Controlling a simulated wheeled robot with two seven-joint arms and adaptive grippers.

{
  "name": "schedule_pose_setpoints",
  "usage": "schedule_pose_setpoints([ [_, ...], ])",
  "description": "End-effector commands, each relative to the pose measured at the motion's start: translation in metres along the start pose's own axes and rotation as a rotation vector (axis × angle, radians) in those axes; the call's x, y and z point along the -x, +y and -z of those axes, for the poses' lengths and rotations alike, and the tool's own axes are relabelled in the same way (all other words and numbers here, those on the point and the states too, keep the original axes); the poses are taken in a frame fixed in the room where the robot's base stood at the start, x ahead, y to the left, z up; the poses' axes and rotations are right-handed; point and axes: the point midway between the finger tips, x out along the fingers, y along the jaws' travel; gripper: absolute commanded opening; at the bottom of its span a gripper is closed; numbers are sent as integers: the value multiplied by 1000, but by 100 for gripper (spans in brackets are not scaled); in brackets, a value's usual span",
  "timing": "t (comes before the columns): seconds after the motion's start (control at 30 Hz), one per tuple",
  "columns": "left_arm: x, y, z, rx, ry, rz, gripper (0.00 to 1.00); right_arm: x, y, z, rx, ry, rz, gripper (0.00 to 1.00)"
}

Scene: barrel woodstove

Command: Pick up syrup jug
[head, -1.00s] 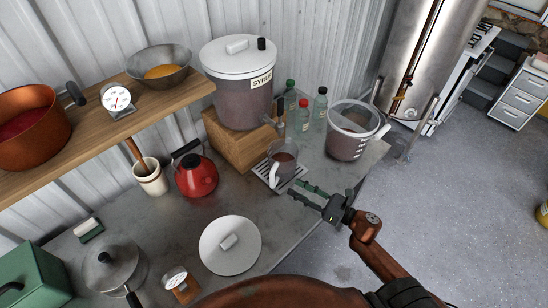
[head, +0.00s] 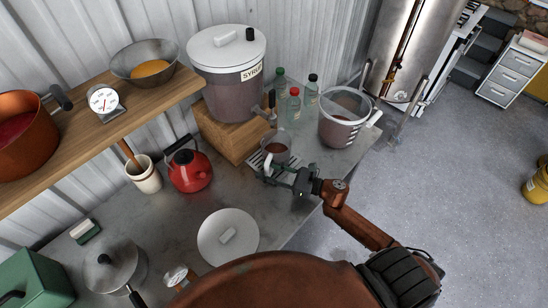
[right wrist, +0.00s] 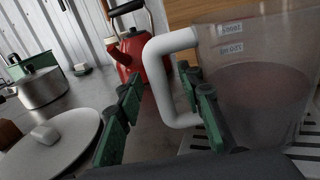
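The syrup jug (head: 276,150) is a small clear jug with dark liquid and a white handle. It stands upright on a slatted drip tray (head: 257,160) below the tap of a large lidded pot marked SYRUP (head: 228,85). In the right wrist view the jug (right wrist: 255,100) fills the right side. Its white handle (right wrist: 160,48) reaches down between my green-padded fingers. My right gripper (head: 276,176) is open at the handle, with a gap to the left finger; contact on the right finger is unclear. My left gripper is not in view.
A large measuring jug (head: 345,120) and several bottles (head: 294,108) stand behind the syrup jug. A red kettle (head: 190,172), a white lid (head: 228,237) and a steel pot (head: 112,265) are on the counter to the left. A wooden block (head: 228,140) carries the SYRUP pot.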

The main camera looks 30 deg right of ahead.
Motion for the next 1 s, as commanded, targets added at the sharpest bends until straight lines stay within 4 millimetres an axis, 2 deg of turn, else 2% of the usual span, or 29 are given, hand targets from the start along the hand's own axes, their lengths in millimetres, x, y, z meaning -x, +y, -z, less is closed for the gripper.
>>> schedule_pose_setpoints([
  [0.17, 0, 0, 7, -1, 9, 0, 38, 0, 0, 1, 0, 0, 1, 33],
  [0.63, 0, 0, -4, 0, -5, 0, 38, 1, 0, 0, 0, 1, 1, 1],
  [1.0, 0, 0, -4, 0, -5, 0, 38, 1, 0, 0, 0, 1, 1, 0],
])
